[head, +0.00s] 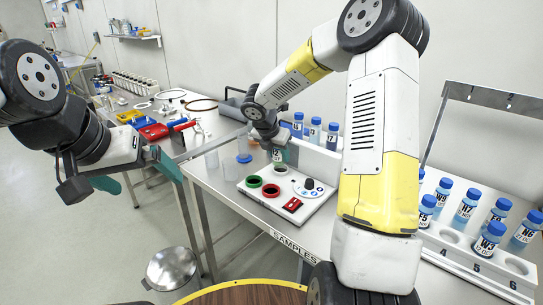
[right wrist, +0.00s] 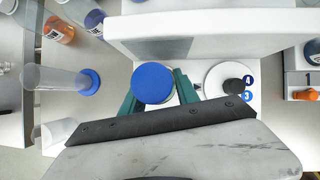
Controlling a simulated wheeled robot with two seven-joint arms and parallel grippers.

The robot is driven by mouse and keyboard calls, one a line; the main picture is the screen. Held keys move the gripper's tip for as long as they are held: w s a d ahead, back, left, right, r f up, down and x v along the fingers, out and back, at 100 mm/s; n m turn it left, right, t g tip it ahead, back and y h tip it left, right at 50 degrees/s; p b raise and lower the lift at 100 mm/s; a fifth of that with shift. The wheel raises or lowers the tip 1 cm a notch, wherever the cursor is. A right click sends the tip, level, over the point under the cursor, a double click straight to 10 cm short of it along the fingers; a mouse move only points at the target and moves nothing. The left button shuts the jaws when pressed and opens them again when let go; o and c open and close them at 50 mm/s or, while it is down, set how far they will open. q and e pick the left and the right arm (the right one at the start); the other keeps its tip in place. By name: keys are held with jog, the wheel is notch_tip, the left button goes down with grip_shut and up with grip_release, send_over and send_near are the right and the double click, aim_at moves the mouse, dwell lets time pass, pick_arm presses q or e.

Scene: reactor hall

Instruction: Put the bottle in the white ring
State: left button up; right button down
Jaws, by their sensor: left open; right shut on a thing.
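My right gripper (head: 277,150) is shut on a labelled bottle (head: 278,158), upright over the back of a white panel. In the right wrist view the bottle's blue cap (right wrist: 152,83) sits between the green fingers (right wrist: 157,98). The white ring (head: 281,170) appears just under the bottle's lower end, behind the green ring (head: 254,181) and red ring (head: 271,190). I cannot tell whether the bottle's base is inside it or above it. The bottle hides the ring in the right wrist view. My left gripper (head: 136,174) is open and empty, away to the left.
The panel also carries a black knob (head: 309,183) on a round dial and a red switch (head: 293,205). A clear cylinder with a blue base (head: 244,158) stands to its left.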

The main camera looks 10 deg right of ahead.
aim_at(281, 162)
jog(key=shift+w+d, duration=0.25)
jog(key=shift+w, duration=0.05)
jog(key=shift+w+d, duration=0.4)
notch_tip(281, 162, down, 3)
jog(key=shift+a, duration=0.1)
jog(key=shift+f, duration=0.3)
jog(key=shift+s+f, duration=0.15)
jog(key=shift+f, duration=0.15)
